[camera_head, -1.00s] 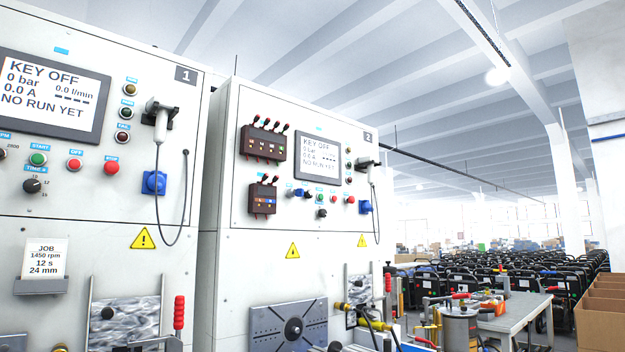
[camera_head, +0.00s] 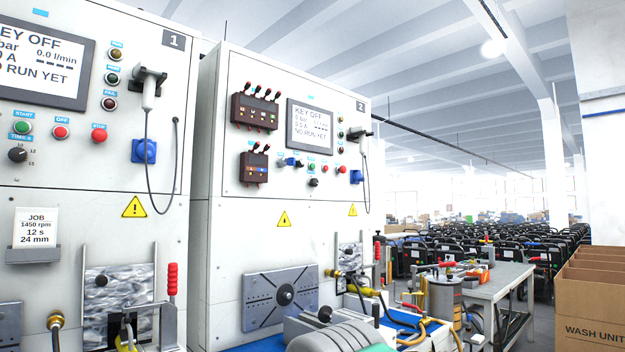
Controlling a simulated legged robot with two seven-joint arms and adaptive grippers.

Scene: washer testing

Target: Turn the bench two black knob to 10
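Bench two is the white cabinet marked 2 (camera_head: 230,218), in the middle of the head view. Its small black knob (camera_head: 313,182) sits on the control panel below the display, under the row of buttons. The knob is too small to read its pointer or scale. The bench two display (camera_head: 311,128) reads KEY OFF and NO RUN YET. Neither of my grippers shows in the view, so nothing of mine is seen at the knob.
Bench one (camera_head: 95,215), marked 1, stands at the left with its own black knob (camera_head: 18,154). Clamp fixtures and hoses fill the lower front.

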